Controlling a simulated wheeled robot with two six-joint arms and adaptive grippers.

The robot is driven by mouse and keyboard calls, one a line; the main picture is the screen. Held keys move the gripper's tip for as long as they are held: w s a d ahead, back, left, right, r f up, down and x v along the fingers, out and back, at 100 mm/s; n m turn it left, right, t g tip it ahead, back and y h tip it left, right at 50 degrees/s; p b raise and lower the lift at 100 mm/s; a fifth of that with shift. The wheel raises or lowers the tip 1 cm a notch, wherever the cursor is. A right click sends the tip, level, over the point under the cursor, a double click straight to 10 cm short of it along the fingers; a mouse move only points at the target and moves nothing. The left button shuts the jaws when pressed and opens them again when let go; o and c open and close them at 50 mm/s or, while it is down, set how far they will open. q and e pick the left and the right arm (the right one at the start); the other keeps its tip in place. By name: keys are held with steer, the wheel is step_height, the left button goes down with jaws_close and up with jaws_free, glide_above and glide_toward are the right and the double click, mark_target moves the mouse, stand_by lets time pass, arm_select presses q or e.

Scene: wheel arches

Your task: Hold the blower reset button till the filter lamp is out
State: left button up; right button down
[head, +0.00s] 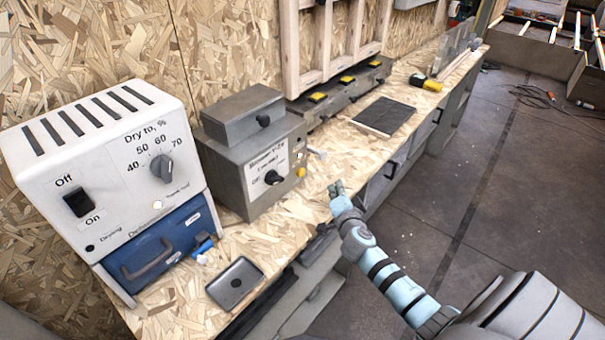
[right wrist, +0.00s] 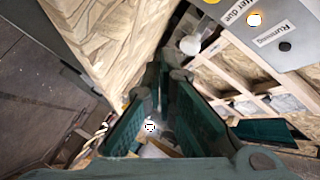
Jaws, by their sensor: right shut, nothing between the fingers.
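The grey blower box (head: 250,150) stands on the bench, with a black knob and a label on its front. The filter lamp glows yellow (head: 301,172) on its lower right; the right wrist view shows a bright lamp (right wrist: 254,19) beside lettering ending "ter due". A pale, round-ended button (head: 316,152) sticks out from the box's right side; what looks like the same button shows in the right wrist view (right wrist: 190,45). My right gripper (head: 337,188) is shut and empty, apart from the button, to its lower right in the head view. My left gripper is out of view.
A white dryer unit (head: 110,160) on a blue base stands left of the blower. A small grey tray (head: 235,283) lies in front. A dark flat panel (head: 385,116) and a yellow-black tool (head: 426,82) lie farther along the bench. A dark "Running" lamp (right wrist: 285,46) sits near the lit one.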

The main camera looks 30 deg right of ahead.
mark_target(301, 173)
steer(key=w, duration=0.2)
steer(key=w+a+b, duration=0.1)
steer(key=w, duration=0.1)
steer(key=w+a, duration=0.1)
steer(key=w, duration=0.1)
steer(key=shift+w+f+b, duration=0.15)
steer(key=shift+w+b, duration=0.15)
steer(key=shift+w+a, duration=0.2)
steer(key=shift+w, duration=0.25)
stand_by(0.7)
steer(key=shift+w+b, duration=0.35)
steer(key=shift+b, duration=0.25)
steer(key=shift+a, duration=0.1)
steer(key=shift+w+a+r+b, duration=0.15)
steer(key=shift+w+r+b, duration=0.05)
steer(key=shift+w+b, duration=0.35)
stand_by(1.0)
steer(key=shift+s, duration=0.1)
steer(key=shift+s+d+p, duration=0.25)
steer(key=shift+s+p, duration=0.05)
steer(key=shift+s, duration=0.5)
